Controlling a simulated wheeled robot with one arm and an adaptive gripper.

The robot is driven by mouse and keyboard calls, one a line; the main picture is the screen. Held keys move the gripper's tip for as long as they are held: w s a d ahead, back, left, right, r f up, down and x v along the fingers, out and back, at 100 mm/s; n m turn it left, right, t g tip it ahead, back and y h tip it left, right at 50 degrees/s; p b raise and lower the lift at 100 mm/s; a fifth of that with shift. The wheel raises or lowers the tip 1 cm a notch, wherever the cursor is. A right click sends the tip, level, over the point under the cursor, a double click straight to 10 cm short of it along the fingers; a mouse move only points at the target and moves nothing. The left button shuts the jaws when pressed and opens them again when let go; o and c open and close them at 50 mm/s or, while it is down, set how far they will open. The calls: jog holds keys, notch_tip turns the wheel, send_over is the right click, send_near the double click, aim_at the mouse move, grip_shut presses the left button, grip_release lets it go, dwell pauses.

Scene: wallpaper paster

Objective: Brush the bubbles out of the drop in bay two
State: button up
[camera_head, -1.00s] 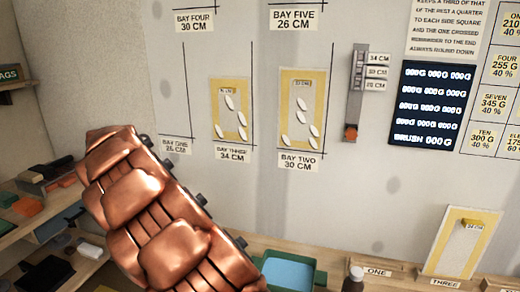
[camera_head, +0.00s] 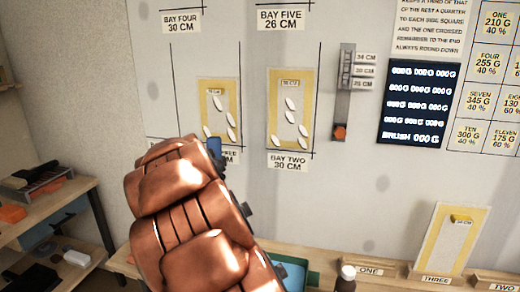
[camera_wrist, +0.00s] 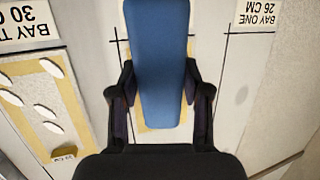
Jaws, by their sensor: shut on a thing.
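The bay two drop (camera_head: 273,108) is a pale panel with a yellow border on the wall, above the BAY TWO 30 CM label (camera_head: 288,161). Several white oval bubbles (camera_head: 290,103) lie on it. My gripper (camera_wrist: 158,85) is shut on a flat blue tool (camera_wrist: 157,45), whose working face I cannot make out. In the wrist view the bay two drop (camera_wrist: 38,138) is at left, apart from the tool.
A dark slotted holder (camera_head: 343,95) with an orange bottom hangs right of bay two. A dark display (camera_head: 418,102) and paper charts are farther right. Below are a green tray (camera_head: 303,268), a bottle (camera_head: 347,278) and a ledge. Shelves (camera_head: 60,205) stand at left.

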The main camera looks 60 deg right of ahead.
jog(key=s+d+r+m+g+h, duration=0.1)
jog(key=s+d+r+h, duration=0.1)
jog(key=s+d, duration=0.2)
jog(key=s+d+r+m+g+h, duration=0.1)
jog(key=s+d+r+m+h, duration=0.1)
jog(key=s, duration=0.6)
jog(key=shift+s+d+r+g+h, duration=0.3)
jog(key=shift+s+d+r+h, duration=0.1)
jog(key=shift+d+r, duration=0.4)
jog(key=shift+f, duration=0.15)
jog(key=p+x, duration=0.2)
jog(key=x, duration=0.4)
jog(key=shift+d, duration=0.25)
jog(key=shift+x, duration=1.25)
dwell(1.8)
jog(key=shift+a, duration=0.1)
dwell(1.0)
jog(key=shift+s+d, duration=0.35)
jog(key=shift+s, duration=0.45)
jog(key=shift+s+d, duration=0.4)
jog(key=shift+s, duration=0.4)
